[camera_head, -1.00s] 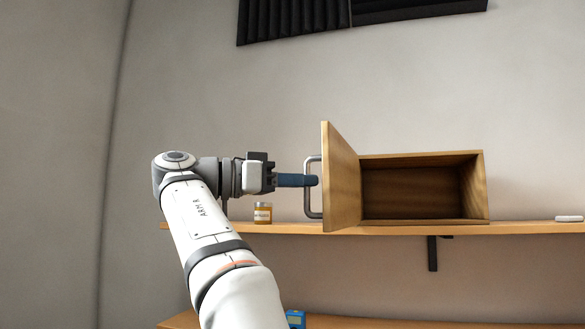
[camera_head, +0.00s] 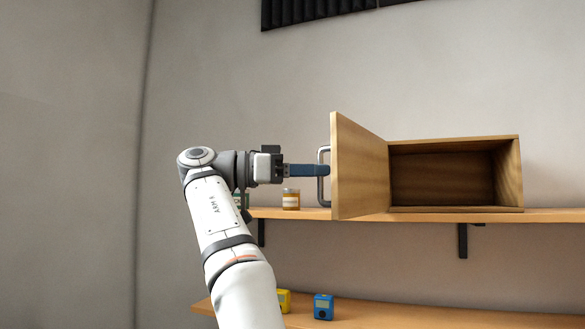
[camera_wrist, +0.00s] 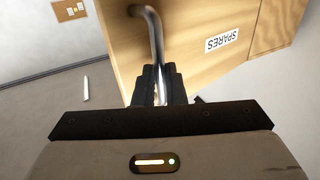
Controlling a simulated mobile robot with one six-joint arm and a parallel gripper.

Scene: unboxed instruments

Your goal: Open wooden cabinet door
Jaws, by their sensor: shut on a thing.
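The wooden cabinet (camera_head: 455,141) sits on the upper shelf, and its inside shows empty. Its door (camera_head: 360,168) stands wide open on the left side, swung out from the front. A grey metal bar handle (camera_head: 320,188) is on the door's outer face. My gripper (camera_head: 326,170) comes from the left and is shut on the handle. In the wrist view the handle (camera_wrist: 156,45) runs down between the dark fingers of my gripper (camera_wrist: 160,90), whose tips hide part of it. A "SPARES" label (camera_wrist: 222,40) shows on the door there.
The upper shelf (camera_head: 555,215) holds a jar with an orange-brown lower part (camera_head: 291,199) left of the door. A lower shelf (camera_head: 400,318) holds a blue device (camera_head: 323,307) and a yellow device (camera_head: 284,300). A black ribbed panel (camera_head: 315,10) hangs high on the wall.

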